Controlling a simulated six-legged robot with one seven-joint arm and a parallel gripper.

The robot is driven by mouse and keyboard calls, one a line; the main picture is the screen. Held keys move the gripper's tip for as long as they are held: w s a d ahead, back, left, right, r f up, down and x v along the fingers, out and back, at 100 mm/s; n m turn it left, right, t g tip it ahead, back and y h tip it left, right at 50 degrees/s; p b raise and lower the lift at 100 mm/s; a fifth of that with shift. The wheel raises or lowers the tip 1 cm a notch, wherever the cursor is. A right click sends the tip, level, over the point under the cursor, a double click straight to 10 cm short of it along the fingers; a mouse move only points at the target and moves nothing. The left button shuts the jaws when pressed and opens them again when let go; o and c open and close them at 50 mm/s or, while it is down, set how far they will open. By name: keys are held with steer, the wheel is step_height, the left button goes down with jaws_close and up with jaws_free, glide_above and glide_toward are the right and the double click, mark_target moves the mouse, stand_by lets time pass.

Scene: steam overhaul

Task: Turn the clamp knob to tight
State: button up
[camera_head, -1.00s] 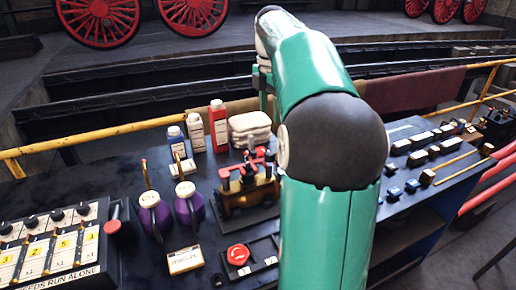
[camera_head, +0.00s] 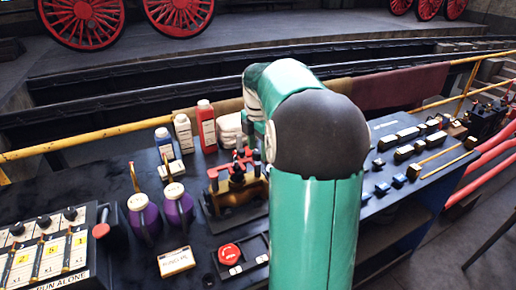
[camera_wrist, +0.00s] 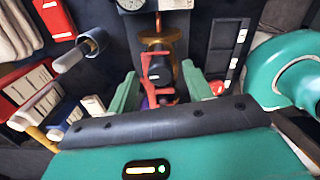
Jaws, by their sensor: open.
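A small brass-and-black fixture with a red top (camera_head: 237,190) stands on the dark bench, left of my green arm in the head view. In the wrist view, a black knob-like part (camera_wrist: 158,70) with red bars around it sits in front of a brass body (camera_wrist: 160,38); it appears to be the clamp knob. My gripper (camera_wrist: 160,76) is open, with one green finger on each side of this part. Visible gaps separate the fingers from it. Any marking of tight is unreadable. In the head view my arm hides the gripper's fingertips.
Purple jugs (camera_head: 143,214), a red bottle (camera_head: 206,127) and a white bottle (camera_head: 183,133) stand left of the fixture. A red button (camera_head: 229,254) is in front of it. A switch panel (camera_head: 45,252) lies far left. A yellow rail (camera_head: 90,140) runs behind.

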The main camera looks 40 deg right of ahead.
steer(key=shift+f, duration=0.3)
steer(key=c, duration=1)
